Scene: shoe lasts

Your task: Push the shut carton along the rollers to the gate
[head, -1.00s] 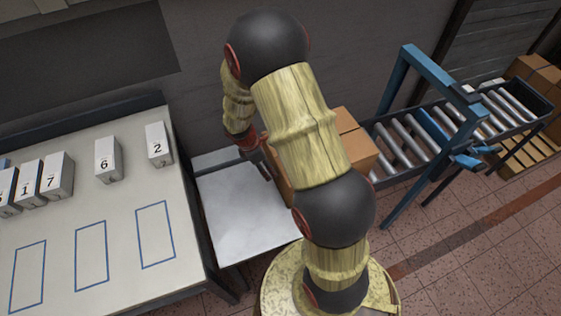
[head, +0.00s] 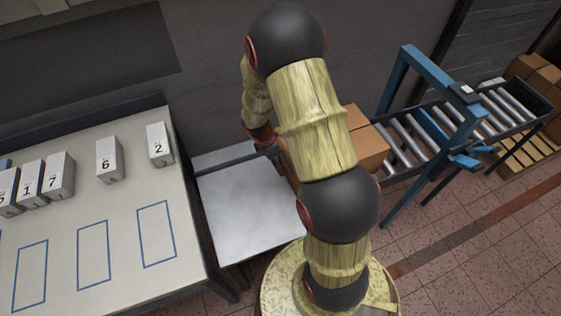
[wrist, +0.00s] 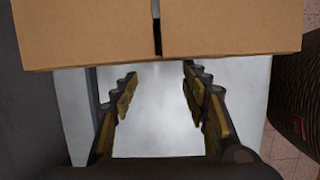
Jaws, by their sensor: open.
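The carton (head: 369,143) is brown with its top flaps shut. It sits at the start of the roller conveyor (head: 409,143), partly hidden behind my arm in the head view. In the wrist view the carton (wrist: 230,28) fills the top, with a dark gap along its middle seam. My gripper (wrist: 158,72) is open and empty, its fingertips close to the carton's near edge; I cannot tell whether they touch. In the head view my gripper is mostly hidden behind my arm. The blue gate (head: 402,75) frames the rollers farther right.
A bare pale metal table (head: 240,210) lies left of the carton. A bench (head: 190,250) at the left holds several numbered white boxes (head: 109,160) and blue outlines. Beyond the gate, more cartons (head: 530,75) stand on a pallet (head: 528,157). A wall runs behind.

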